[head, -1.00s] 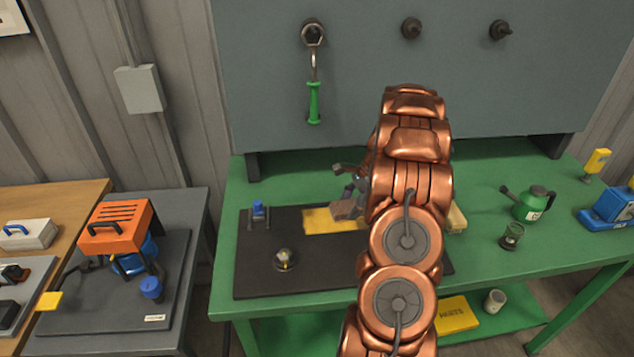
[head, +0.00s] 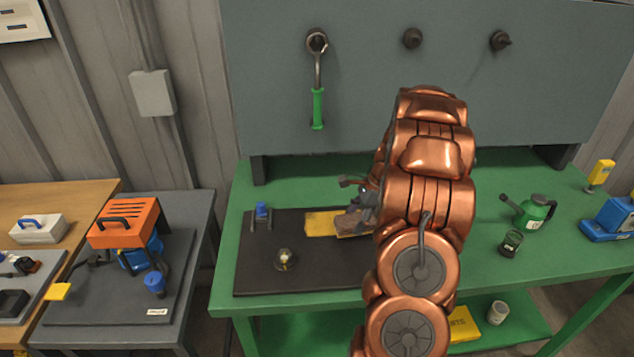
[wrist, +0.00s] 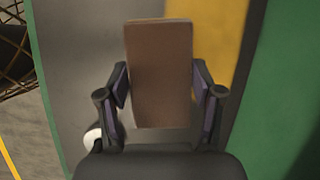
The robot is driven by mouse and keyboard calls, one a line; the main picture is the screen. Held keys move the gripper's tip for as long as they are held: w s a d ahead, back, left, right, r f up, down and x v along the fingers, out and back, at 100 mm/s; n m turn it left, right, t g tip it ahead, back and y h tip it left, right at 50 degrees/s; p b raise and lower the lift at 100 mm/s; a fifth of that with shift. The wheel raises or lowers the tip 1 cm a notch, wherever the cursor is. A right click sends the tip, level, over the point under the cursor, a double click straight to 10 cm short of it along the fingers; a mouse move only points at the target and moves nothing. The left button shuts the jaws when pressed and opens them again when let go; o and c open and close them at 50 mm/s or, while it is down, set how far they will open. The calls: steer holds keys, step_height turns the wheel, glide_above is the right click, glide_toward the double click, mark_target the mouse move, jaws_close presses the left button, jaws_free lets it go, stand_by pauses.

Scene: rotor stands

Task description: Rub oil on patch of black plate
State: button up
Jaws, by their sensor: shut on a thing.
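The black plate (head: 330,272) lies flat on the green bench. A yellow patch (head: 322,222) is on its far part, and this patch also shows in the wrist view (wrist: 218,38). My gripper (head: 364,210) is shut on a brown block (head: 350,222), over the right part of the patch. In the wrist view the block (wrist: 160,70) sits between the two dark fingers, beside the yellow as seen there. I cannot tell whether the block touches the plate. My arm hides the plate's right part.
A small blue-topped fixture (head: 262,212) and a round glass-like item (head: 284,259) stand on the plate. A green oil can (head: 533,210) and a dark cup (head: 511,243) stand on the bench at right. A green-handled tool (head: 317,95) hangs behind.

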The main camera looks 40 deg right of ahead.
mark_target(355, 220)
steer(key=shift+r+p, duration=0.8)
steer(key=shift+r, duration=1.9)
